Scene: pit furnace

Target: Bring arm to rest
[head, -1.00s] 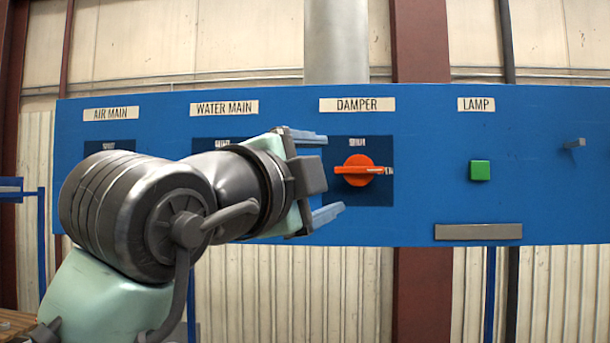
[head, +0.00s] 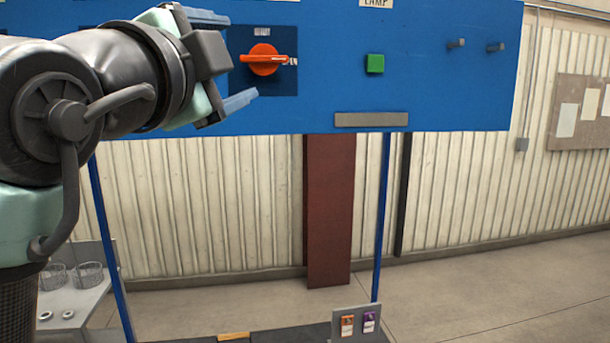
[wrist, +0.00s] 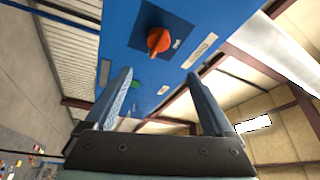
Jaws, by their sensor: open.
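My gripper (head: 238,60) is in the upper left of the head view, with its two blue fingers spread apart and nothing between them. It is just left of the orange damper knob (head: 264,60) on the blue panel (head: 330,55). The knob's handle lies roughly level in the head view. In the wrist view the open fingers (wrist: 160,100) point toward the panel, and the knob (wrist: 158,41) shows beyond the fingertips, apart from them. My arm covers the left part of the panel in the head view.
A green lamp button (head: 375,64) and a grey strip (head: 371,119) are right of the knob. Two pegs (head: 457,43) stick out farther right. Below stand a bench with wire baskets (head: 88,275) and a small stand with orange and purple tags (head: 357,322). Floor at the right is clear.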

